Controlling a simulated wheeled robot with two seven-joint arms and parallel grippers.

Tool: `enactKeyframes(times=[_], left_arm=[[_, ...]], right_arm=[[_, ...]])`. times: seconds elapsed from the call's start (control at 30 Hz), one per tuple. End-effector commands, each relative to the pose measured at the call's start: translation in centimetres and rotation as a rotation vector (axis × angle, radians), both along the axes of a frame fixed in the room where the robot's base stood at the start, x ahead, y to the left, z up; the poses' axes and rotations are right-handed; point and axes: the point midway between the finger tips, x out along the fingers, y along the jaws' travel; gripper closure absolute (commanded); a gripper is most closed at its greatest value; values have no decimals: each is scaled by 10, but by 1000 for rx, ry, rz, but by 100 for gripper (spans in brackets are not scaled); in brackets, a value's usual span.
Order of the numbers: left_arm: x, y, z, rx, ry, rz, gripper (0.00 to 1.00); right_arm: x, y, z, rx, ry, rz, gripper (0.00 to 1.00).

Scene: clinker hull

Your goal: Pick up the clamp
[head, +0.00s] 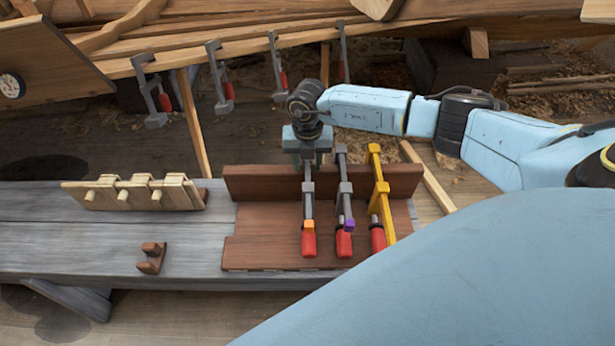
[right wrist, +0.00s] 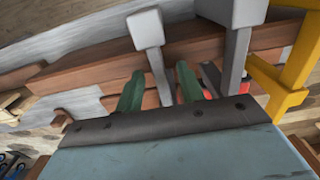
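Three clamps stand in a row on a brown wooden rack (head: 262,245). The left one is a grey clamp (head: 308,205) with an orange collar and red handle. The middle one is a grey clamp (head: 343,190) with a purple collar and red handle. The right one is a yellow clamp (head: 380,200) with a red handle. My right gripper (head: 308,160) is at the upper end of the left grey clamp. In the right wrist view its green fingers (right wrist: 160,70) are apart, with that clamp's grey bar (right wrist: 157,64) between them. My left gripper is not in view.
The rack rests on a grey plank bench (head: 190,245). A pale wooden block with pegs (head: 135,193) and a small brown bracket (head: 151,258) lie to the left. Several more clamps (head: 220,85) hang from the hull plank (head: 230,48) behind.

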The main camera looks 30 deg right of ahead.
Motion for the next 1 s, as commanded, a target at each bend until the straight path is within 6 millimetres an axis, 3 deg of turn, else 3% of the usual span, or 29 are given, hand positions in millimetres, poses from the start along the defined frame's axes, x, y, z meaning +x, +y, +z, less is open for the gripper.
enactKeyframes(times=[0.27, 0.57, 1.0], left_arm=[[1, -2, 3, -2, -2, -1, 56], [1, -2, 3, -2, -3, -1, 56], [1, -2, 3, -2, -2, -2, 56]], right_arm=[[0, 0, -2, 0, 0, 1, 62], [0, 0, -2, 0, 0, 1, 100], [0, 0, -2, 1, -1, 1, 100]])
